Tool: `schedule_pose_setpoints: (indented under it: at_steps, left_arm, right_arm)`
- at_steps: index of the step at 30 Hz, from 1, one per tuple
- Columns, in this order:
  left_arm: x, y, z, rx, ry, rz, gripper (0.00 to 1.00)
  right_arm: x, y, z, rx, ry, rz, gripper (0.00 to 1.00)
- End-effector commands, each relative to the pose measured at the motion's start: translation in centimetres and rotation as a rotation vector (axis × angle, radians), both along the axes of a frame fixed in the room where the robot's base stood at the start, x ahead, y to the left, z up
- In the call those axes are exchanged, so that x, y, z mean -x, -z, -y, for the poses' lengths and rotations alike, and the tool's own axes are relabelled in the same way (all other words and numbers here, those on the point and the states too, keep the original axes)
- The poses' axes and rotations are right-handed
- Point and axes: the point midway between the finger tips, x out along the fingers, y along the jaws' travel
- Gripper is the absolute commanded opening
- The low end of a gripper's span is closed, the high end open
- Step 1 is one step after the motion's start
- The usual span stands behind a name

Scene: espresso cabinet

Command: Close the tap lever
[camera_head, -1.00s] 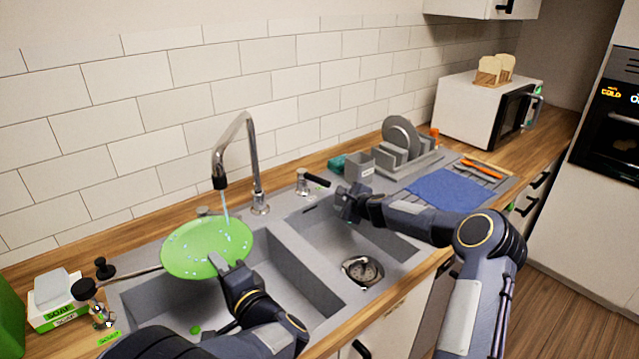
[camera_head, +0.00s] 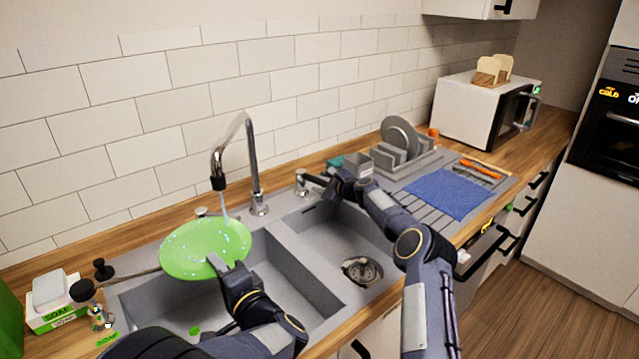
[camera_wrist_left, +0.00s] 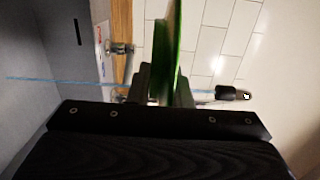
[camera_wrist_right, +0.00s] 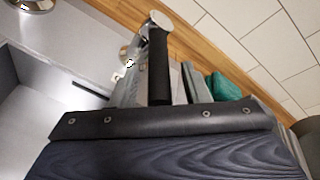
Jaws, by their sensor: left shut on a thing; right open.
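The tap lever (camera_head: 301,184) stands on the sink rim right of the chrome tap (camera_head: 250,165). It has a chrome body and a black handle, clear in the right wrist view (camera_wrist_right: 158,65). My right gripper (camera_head: 318,186) is open at the lever, and the handle reaches toward the space between its fingers. I cannot tell whether they touch. A thin blue stream of water (camera_head: 226,204) runs from the spout onto a green plate (camera_head: 190,250). My left gripper (camera_head: 224,266) is shut on the plate's edge and holds it tilted above the left basin.
The right basin (camera_head: 335,240) is empty with a drain. A dish rack (camera_head: 398,155) with a grey plate and a blue mat (camera_head: 449,195) are at the right. A soap box (camera_head: 55,312) and a second black-knobbed fitting (camera_head: 92,300) are at the left.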

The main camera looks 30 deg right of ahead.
Motion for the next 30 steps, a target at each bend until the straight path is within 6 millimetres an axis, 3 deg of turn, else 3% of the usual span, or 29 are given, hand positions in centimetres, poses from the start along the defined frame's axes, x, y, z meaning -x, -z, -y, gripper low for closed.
schedule_pose_setpoints:
  at_steps: [6,17,27,30]
  left_arm:
    - [0.0,-0.1,0.0,0.0,0.0,0.002,0.0]
    - [0.0,-0.1,0.0,0.0,0.0,0.002,0.0]
    - [0.0,-0.1,0.0,0.0,0.0,0.002,0.0]
    - [0.0,-0.1,0.0,0.0,0.0,0.002,0.0]
  right_arm:
    - [-1.3,0.4,-0.4,0.002,-0.001,-0.001,0.42]
    - [-1.5,0.4,-0.5,0.003,-0.002,-0.001,0.42]
    - [-1.5,0.4,-0.4,0.003,-0.001,-0.001,0.0]
    - [-1.5,0.4,-0.4,0.003,-0.002,-0.002,0.0]
